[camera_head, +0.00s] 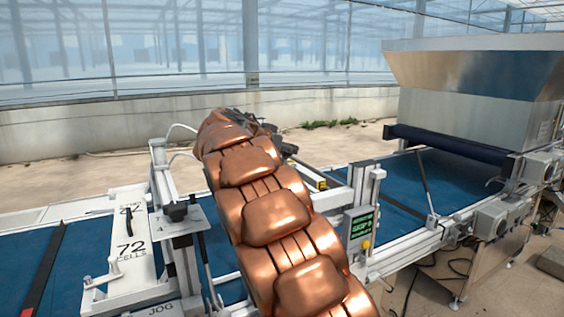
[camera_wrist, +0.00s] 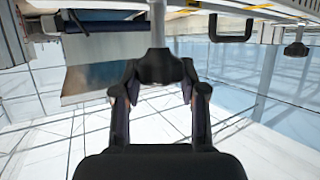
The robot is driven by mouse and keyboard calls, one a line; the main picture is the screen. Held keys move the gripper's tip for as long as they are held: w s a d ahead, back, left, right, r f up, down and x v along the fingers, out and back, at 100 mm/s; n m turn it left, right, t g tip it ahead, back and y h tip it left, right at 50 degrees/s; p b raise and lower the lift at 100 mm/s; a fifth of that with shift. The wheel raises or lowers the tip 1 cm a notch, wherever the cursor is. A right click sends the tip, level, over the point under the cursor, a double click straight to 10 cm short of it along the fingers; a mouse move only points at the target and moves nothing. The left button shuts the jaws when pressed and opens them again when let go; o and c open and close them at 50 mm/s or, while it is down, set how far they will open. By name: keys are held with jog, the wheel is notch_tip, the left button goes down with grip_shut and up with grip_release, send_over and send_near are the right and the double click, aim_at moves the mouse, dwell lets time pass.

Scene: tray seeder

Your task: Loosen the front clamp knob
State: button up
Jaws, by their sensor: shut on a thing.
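In the wrist view, which looks upside down, a black clamp knob (camera_wrist: 158,66) on a grey post sits between the fingertips of my gripper (camera_wrist: 160,84). The fingers are shut on the knob from both sides. In the head view, my copper-coloured arm reaches across the machine, and only dark parts of my gripper (camera_head: 262,126) show past its far end; the held knob is hidden there. A second black knob (camera_wrist: 296,49) shows at the right of the wrist view, apart from my gripper. In the head view, a black knob (camera_head: 176,211) stands on a bracket left of my arm.
A blue conveyor belt (camera_head: 395,203) runs under my arm. A plate marked 72 cells (camera_head: 128,265) lies at left, and a small green display (camera_head: 361,225) stands at right. A large metal hopper (camera_head: 480,85) is at the back right. A black handle (camera_wrist: 232,38) shows in the wrist view.

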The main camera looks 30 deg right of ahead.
jog(key=shift+s+d+f+n+t+y+b, duration=0.1)
jog(key=shift+n+t+y+b, duration=0.3)
jog(key=shift+n+t, duration=0.2)
jog(key=shift+s+n+t+y+b, duration=0.1)
jog(key=shift+n+t+y+b, duration=0.2)
jog(key=shift+n+t+b, duration=0.25)
jog(key=shift+r+n+t+y, duration=0.2)
jog(key=shift+n+t+y, duration=0.2)
jog(key=shift+n+t, duration=0.15)
jog(key=n+t+y+p, duration=0.2)
jog(key=shift+w+r+n+y+p, duration=0.2)
jog(key=shift+n+y+p, duration=0.1)
jog(key=shift+n+p, duration=0.1)
jog(key=n+t+y+p, duration=0.1)
jog(key=n+y+p, duration=0.1)
jog(key=p, duration=0.2)
jog(key=shift+n+y+p, duration=0.3)
jog(key=n+t+y+p, duration=0.1)
jog(key=n+y+p, duration=0.1)
jog(key=p, duration=0.4)
jog(key=shift+f+y+p, duration=0.1)
jog(key=shift+y+p, duration=0.2)
jog(key=shift+p, duration=0.05)
jog(key=shift+f+n+y+p, duration=0.25)
jog(key=shift+n+y+p, duration=0.5)
jog(key=shift+p, duration=0.85)
jog(key=o, duration=1.2)
jog(key=shift+c, duration=0.2)
